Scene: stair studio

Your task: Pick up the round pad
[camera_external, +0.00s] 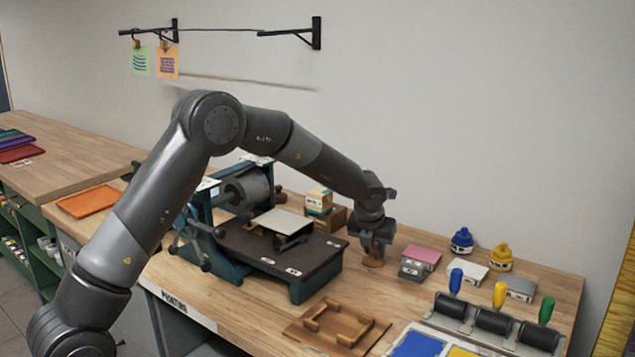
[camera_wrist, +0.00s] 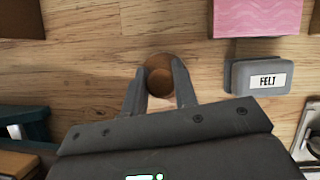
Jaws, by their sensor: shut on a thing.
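The round pad (camera_external: 373,261) is a small brown round thing at or just above the wooden tabletop, right of the printing press. My gripper (camera_external: 376,244) points down over it, with the fingers shut on it. In the wrist view the pad (camera_wrist: 159,70) shows between the two fingertips (camera_wrist: 158,88), one on each side. Part of it is hidden by the fingers. I cannot tell whether its underside touches the table.
The press (camera_external: 320,256) stands close on the left. A grey box labelled FELT (camera_wrist: 262,77) and a pink block (camera_wrist: 256,18) lie close on the right. A wooden frame (camera_external: 337,326) and ink rollers (camera_external: 495,323) are in front. Blue and yellow bottles stand further right.

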